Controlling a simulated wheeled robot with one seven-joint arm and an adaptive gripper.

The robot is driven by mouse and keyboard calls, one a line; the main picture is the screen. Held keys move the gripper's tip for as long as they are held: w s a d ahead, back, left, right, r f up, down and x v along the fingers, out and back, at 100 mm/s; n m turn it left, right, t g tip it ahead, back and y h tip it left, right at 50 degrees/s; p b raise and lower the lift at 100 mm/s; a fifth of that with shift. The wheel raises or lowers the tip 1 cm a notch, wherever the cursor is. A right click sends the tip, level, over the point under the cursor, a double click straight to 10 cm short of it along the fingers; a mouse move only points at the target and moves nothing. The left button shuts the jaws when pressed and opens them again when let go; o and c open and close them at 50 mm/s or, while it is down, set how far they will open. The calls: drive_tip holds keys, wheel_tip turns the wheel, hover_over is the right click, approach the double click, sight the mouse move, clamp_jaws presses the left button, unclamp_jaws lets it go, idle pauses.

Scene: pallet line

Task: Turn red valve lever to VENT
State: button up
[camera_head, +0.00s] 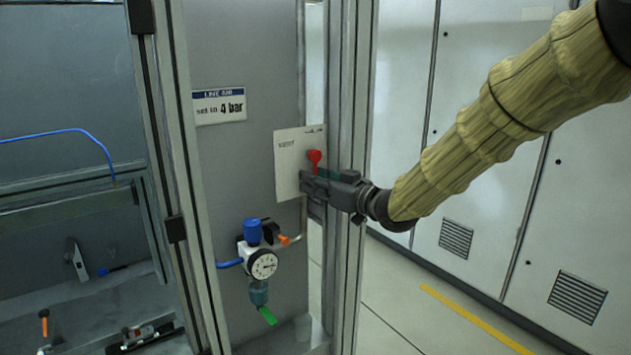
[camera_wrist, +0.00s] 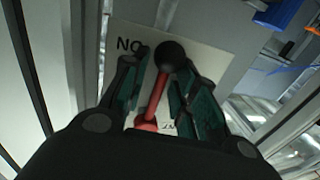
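The red valve lever (camera_head: 315,157) stands in front of a white label plate (camera_head: 288,165) on the grey panel. In the wrist view the lever (camera_wrist: 157,96) is a red rod with a black ball knob (camera_wrist: 172,55). My gripper (camera_head: 312,182) is at the plate, partly covering the lever. In the wrist view its two green-padded fingers (camera_wrist: 160,75) stand on either side of the rod, with gaps visible beside it. The plate (camera_wrist: 210,60) shows "NO" near the knob; other lettering is mostly hidden. The small print in the head view is hard to read.
A gauge and regulator (camera_head: 262,262) with a blue knob is mounted below the plate. A "set to 4 bar" sign (camera_head: 219,106) is above left. A metal post (camera_head: 345,130) stands close behind my gripper. Floor (camera_head: 400,300) is clear at the right, before grey cabinets.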

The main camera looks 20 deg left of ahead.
clamp_jaws()
drive_tip(key=shift+s+a, duration=0.1)
drive_tip(key=shift+s+a+r+m+t+y+b, duration=0.15)
drive_tip(key=shift+s+a+r+m+t, duration=0.2)
drive_tip(key=shift+m, duration=0.95)
drive_tip(key=shift+s+a+r+m+t+y+b, duration=0.15)
drive_tip(key=shift+s+a+m, duration=0.3)
drive_tip(key=shift+m, duration=0.85)
drive_tip(key=shift+s+a+r+m+t+y+b, duration=0.2)
drive_tip(key=shift+s+m, duration=0.35)
drive_tip(key=shift+m, duration=0.75)
drive_tip(key=shift+o, duration=1)
unclamp_jaws()
drive_tip(key=shift+a, duration=0.1)
